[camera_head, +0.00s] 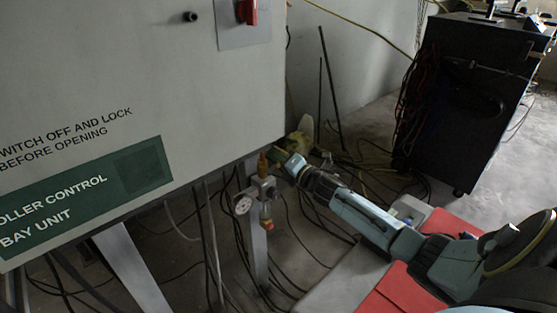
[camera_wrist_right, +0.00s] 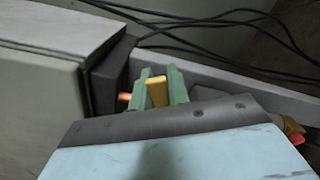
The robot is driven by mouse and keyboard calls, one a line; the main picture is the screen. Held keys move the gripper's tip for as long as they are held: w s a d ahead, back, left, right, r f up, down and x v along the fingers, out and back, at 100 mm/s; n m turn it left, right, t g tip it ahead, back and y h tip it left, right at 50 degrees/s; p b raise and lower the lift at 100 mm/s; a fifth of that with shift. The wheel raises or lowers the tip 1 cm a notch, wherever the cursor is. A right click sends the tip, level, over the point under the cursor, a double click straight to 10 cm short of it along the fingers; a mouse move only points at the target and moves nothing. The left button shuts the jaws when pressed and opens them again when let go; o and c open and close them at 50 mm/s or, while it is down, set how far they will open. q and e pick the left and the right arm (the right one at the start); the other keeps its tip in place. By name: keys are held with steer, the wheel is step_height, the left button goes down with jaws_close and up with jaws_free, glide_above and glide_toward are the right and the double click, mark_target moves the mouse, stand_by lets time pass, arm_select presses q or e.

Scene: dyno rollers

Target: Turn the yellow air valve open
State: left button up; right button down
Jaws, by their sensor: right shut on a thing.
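The yellow air valve (camera_wrist_right: 157,91) shows in the right wrist view as a short yellow handle between two green fingers. My right gripper (camera_wrist_right: 159,88) is shut on it, with one finger on either side. In the head view, the right gripper (camera_head: 281,154) reaches in from the right to the valve assembly (camera_head: 262,188), below the cabinet's lower right corner. The fingers are small and partly hard to make out there. A round gauge (camera_head: 242,205) sits at the left of the assembly. My left gripper is not in view.
A grey control cabinet (camera_head: 120,65) with a green label and red switch (camera_head: 247,12) hangs close at the left. A metal post (camera_head: 257,245) stands behind the valve. Black cables (camera_head: 285,255) cover the floor. A dark cart (camera_head: 465,100) stands back right.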

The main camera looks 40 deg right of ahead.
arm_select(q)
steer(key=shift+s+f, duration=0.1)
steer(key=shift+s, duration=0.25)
arm_select(e)
steer(key=shift+a+r+n, duration=0.2)
steer(key=shift+n, duration=0.5)
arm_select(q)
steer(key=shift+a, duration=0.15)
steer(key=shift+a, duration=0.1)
arm_select(e)
steer(key=c, duration=1.3)
jaws_free()
steer(key=shift+c, duration=0.2)
